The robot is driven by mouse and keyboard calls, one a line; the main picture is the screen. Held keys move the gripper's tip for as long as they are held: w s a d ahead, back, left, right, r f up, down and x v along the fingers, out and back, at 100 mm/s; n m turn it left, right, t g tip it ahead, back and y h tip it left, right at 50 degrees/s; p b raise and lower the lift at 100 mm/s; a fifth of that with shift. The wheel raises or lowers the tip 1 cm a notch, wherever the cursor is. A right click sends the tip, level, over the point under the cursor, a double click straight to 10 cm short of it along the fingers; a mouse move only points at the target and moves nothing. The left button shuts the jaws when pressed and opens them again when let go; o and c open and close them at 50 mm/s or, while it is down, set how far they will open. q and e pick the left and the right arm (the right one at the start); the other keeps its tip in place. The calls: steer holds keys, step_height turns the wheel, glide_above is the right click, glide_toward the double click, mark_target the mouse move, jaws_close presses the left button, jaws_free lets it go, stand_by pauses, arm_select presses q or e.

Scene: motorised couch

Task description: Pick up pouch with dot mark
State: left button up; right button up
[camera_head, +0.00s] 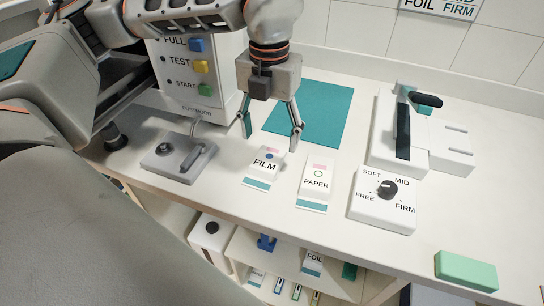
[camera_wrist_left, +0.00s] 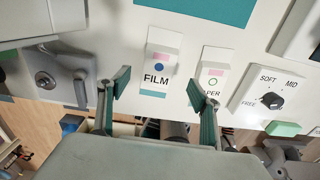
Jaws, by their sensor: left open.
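The pouch marked FILM (camera_head: 264,170) lies on the white counter and bears a filled blue dot and a pink patch. It also shows in the left wrist view (camera_wrist_left: 158,68), between the fingers. The pouch marked PAPER (camera_head: 316,190), to its right, bears an open ring; in the left wrist view (camera_wrist_left: 213,70) the right finger partly covers its label. My left gripper (camera_head: 270,134) is open and empty, pointing down above the counter, just behind the FILM pouch in the head view. It looks apart from both pouches. My right gripper is not in view.
A teal mat (camera_head: 308,112) lies behind the pouches. A grey lever device (camera_head: 178,160) stands left, a white dial box (camera_head: 383,200) right, and a white press with a black handle (camera_head: 392,140) behind it. A green block (camera_head: 466,270) lies far right. Shelves show below the counter edge.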

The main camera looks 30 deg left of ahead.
mark_target(269, 156)
arm_select(q)
step_height(269, 156, down, 6)
steer(key=shift+a, duration=0.15)
steer(key=c, duration=1.2)
